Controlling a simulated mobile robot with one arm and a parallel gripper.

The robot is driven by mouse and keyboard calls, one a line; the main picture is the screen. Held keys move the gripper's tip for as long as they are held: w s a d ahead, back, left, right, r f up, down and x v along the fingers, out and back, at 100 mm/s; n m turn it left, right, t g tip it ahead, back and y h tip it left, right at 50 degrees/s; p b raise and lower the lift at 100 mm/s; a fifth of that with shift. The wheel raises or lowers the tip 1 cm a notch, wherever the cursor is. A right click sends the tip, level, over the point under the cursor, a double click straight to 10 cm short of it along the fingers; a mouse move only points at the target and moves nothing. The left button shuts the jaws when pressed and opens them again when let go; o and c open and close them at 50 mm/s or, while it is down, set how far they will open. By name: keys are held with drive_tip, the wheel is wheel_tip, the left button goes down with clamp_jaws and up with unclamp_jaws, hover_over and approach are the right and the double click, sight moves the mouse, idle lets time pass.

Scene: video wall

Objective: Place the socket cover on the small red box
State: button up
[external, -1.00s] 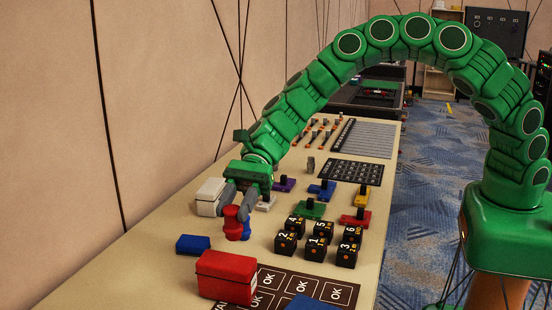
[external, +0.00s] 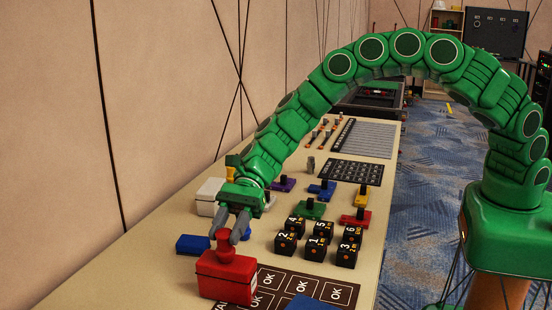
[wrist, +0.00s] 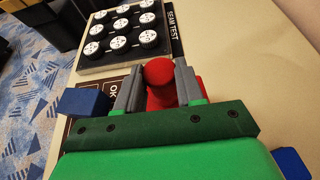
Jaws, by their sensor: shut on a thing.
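The red socket cover (external: 226,246), with a rounded knob, is held between the two grey fingers of my gripper (external: 229,228). In the wrist view its round red top (wrist: 158,71) shows between the fingertips (wrist: 157,85). The small red box (external: 226,278) stands near the front of the table, directly under the cover in the external view. The cover looks upright, at the level of the box's top. I cannot tell whether it touches the box. In the wrist view the fingers and cover partly hide the red below.
A blue box (external: 193,244) lies left behind the red box. A white box (external: 209,195) stands behind my gripper. Black numbered cubes (external: 318,248) stand to the right. A dark OK mat (external: 340,293) and another blue block (external: 308,303) lie at the front right.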

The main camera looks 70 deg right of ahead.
drive_tip(key=o, duration=1)
drive_tip(key=shift+f, duration=0.1)
drive_tip(key=v, duration=1.2)
